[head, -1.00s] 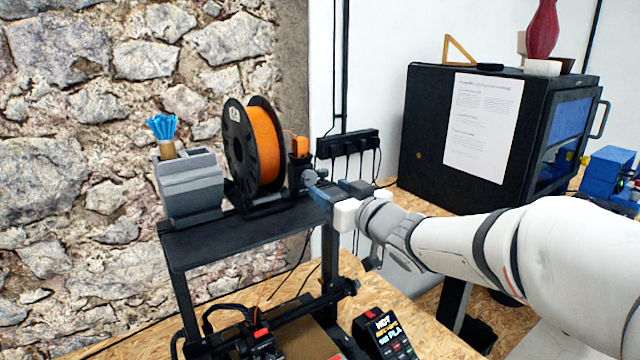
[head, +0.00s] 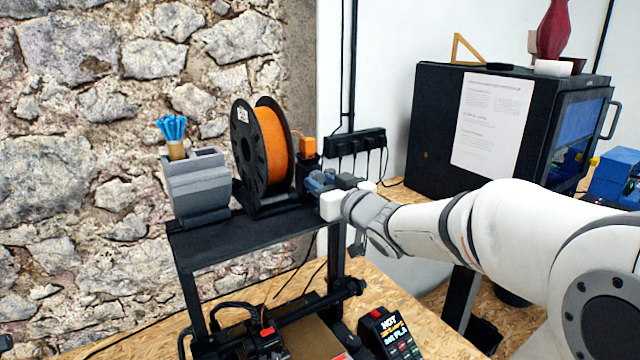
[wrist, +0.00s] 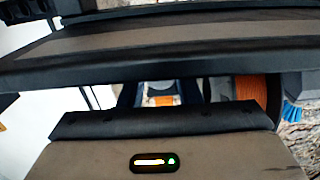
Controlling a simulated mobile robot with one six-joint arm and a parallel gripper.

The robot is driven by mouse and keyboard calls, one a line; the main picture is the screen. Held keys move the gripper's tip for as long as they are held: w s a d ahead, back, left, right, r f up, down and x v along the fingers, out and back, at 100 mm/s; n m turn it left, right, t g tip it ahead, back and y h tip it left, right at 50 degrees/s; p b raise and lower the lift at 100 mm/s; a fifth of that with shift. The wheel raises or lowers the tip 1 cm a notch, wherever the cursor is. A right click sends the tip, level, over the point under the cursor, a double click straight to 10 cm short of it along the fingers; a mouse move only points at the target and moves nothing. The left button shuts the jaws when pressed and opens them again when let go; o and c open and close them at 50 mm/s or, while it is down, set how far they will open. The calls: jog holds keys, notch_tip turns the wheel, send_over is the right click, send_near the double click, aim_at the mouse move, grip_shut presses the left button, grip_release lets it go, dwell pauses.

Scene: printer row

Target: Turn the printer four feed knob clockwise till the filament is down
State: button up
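The orange filament spool (head: 277,142) stands on the black top frame of the printer (head: 245,232). Beside it is a small feeder with an orange block (head: 306,149). My gripper (head: 322,182) is at the front of this feeder, its blue-grey fingers where the grey feed knob showed earlier. The knob is mostly hidden behind the fingers, so I cannot tell whether they press on it. In the wrist view, the orange spool (wrist: 250,88) shows, with orange feeder parts (wrist: 163,100) between dark shapes that look like the fingers. The filament's end cannot be made out.
A grey holder (head: 198,190) with blue tools (head: 171,128) stands left of the spool. A small display (head: 388,335) is at the printer's front. A black enclosed printer (head: 432,130) and a power strip (head: 355,142) are behind. A stone wall lies at left.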

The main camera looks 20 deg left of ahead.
jog(key=c, duration=0.4)
jog(key=shift+r+m+p, duration=0.15)
jog(key=shift+m+p, duration=0.55)
jog(key=shift+m, duration=0.9)
jog(key=o, duration=1)
jog(key=shift+c, duration=0.2)
